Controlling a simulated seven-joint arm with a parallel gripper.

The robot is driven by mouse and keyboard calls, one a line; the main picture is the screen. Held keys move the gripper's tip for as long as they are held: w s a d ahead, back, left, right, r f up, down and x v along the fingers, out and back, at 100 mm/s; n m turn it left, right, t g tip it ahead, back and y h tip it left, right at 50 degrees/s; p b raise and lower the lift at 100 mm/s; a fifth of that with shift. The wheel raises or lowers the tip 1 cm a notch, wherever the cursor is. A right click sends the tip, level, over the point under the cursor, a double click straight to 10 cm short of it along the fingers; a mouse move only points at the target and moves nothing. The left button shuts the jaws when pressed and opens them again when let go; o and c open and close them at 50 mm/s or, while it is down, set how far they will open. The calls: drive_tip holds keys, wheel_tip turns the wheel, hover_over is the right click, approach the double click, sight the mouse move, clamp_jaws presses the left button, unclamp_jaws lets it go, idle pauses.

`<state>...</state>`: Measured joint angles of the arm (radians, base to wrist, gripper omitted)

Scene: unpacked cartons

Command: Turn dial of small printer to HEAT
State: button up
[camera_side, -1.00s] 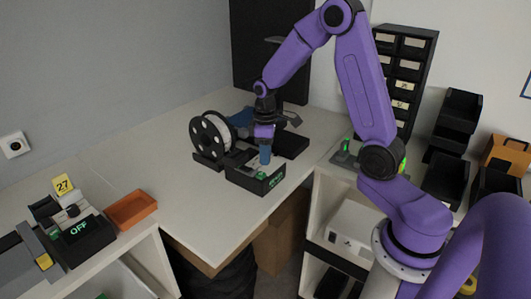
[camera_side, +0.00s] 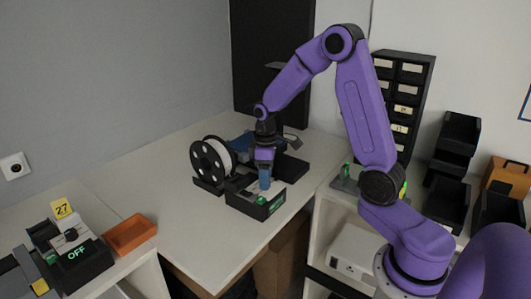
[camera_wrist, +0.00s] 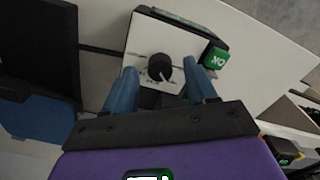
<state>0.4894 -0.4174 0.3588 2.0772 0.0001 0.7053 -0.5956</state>
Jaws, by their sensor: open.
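The small printer (camera_side: 242,204) is a low dark box with a green-lit front display, on the white worktop. In the wrist view its pale top panel (camera_wrist: 186,75) carries a round black dial (camera_wrist: 160,66) with a pale pointer mark. Small print beside the dial is too small to read. My gripper (camera_wrist: 161,70) is open, with one blue finger on each side of the dial. I cannot tell whether the fingers touch it. In the side view my gripper (camera_side: 265,183) is over the printer's top and hides the dial.
A filament spool (camera_side: 212,160) stands close left of the printer, and a dark machine (camera_side: 288,168) stands behind it. Far left is another device (camera_side: 80,262) showing OFF, with a sign 27 and an orange tray (camera_side: 130,236). The front worktop is clear.

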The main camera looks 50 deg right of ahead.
wheel_tip(320, 180, up, 17)
drive_tip(key=shift+f, duration=0.15)
idle(0.6)
drive_tip(key=s+a+f+n, duration=0.2)
drive_tip(key=s+a+f, duration=0.1)
drive_tip(key=s+a, duration=0.5)
drive_tip(key=s+a+f+n, duration=0.3)
drive_tip(key=s+a, duration=0.3)
drive_tip(key=s, duration=0.4)
drive_tip(key=s+f+n, duration=0.1)
drive_tip(key=s+f, duration=0.2)
drive_tip(key=s, duration=0.6)
drive_tip(key=shift+s+f+n, duration=0.2)
drive_tip(key=shift+s+n, duration=0.1)
drive_tip(key=shift+c, duration=0.3)
